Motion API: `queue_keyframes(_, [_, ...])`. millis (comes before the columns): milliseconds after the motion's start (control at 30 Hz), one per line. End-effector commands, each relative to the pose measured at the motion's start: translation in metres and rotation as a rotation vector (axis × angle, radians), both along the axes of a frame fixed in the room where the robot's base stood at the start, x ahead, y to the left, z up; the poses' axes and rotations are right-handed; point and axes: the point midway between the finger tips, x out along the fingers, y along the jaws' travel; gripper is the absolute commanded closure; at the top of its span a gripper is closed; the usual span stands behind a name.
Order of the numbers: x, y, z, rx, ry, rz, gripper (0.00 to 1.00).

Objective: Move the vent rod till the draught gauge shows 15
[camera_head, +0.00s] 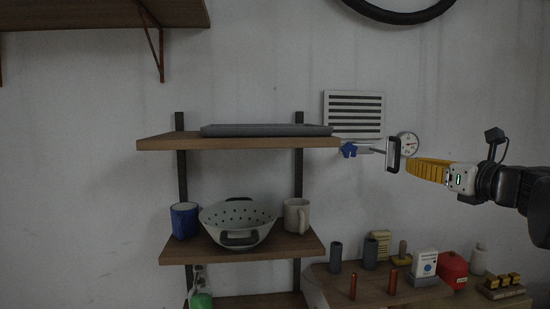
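A pale slatted vent (354,115) is fixed to the wall above the right end of the top shelf. A thin rod (375,151) runs below it, with a blue piece (348,150) at its left end and a dark-and-pale loop handle (393,155) at its right. The round draught gauge (410,142) is on the wall just right of the handle; its reading is too small to make out. My gripper (410,166), with yellow ribbed fingers, comes from the right and ends close to the handle. Whether it touches the handle, and its finger gap, cannot be told.
A wooden shelf (160,142) bearing a grey tray (266,131) lies left of the rod. Below are a colander (238,219), a blue mug (184,221) and a pale mug (297,215).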

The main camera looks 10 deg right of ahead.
Motion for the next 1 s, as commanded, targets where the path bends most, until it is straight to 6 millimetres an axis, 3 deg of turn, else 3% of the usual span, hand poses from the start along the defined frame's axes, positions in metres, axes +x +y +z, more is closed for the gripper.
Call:
queue_keyframes(100, [0.020,0.006,0.002,-0.001,0.000,0.003,1.00])
queue_keyframes(300, [0.038,0.009,0.001,-0.001,0.000,0.001,1.00])
queue_keyframes(700, [0.042,0.010,0.000,-0.002,0.000,0.000,1.00])
queue_keyframes(1000, [0.057,0.012,-0.001,-0.001,0.000,0.001,1.00])
